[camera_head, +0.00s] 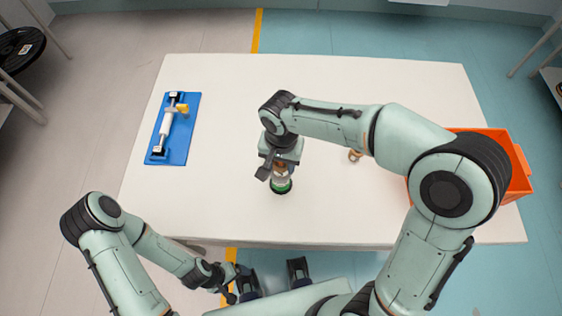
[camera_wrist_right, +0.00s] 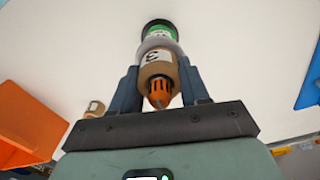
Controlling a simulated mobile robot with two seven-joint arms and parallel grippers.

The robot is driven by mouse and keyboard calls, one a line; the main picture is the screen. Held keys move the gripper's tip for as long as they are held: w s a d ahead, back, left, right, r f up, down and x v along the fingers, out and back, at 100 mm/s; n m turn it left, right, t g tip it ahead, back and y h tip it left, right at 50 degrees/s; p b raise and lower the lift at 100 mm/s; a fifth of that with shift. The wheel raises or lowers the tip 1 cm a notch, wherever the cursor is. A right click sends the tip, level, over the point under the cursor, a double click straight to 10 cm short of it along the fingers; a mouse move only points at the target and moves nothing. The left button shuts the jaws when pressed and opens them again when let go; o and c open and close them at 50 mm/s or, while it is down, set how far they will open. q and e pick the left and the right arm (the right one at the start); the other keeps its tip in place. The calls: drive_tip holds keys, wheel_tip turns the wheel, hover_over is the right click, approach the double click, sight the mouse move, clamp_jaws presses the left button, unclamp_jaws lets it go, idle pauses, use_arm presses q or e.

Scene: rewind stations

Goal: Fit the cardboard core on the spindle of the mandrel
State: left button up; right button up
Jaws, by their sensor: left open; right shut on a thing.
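The cardboard core (camera_wrist_right: 158,56), brown with a white label and a dark mark, sits between the fingers of my right gripper (camera_wrist_right: 160,82), which is shut on it. The core is around the spindle, whose orange slotted tip (camera_wrist_right: 160,93) sticks out of its near end. The mandrel's green and black base (camera_head: 280,187) stands on the table below the right gripper in the head view, and its green part (camera_wrist_right: 159,30) shows in the wrist view. I cannot tell how closely the core meets the base. My left gripper (camera_head: 234,283) is open and empty, low off the table's front edge.
Another small cardboard ring (camera_head: 355,155) lies on the table, partly behind my right arm. An orange crate (camera_head: 522,172) stands at the right edge. A blue board (camera_head: 185,140) with a white roller and yellow part lies at the left. The table's middle back (camera_head: 330,75) is clear.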

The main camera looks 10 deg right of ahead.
drive_tip(key=shift+f, duration=0.2)
drive_tip(key=o, duration=1)
drive_tip(key=shift+o, duration=0.2)
drive_tip(key=shift+r, duration=0.1)
drive_tip(key=shift+r, duration=0.25)
wheel_tip(320, 180, up, 12)
drive_tip(key=shift+f+p, duration=0.15)
drive_tip(key=shift+p, duration=0.75)
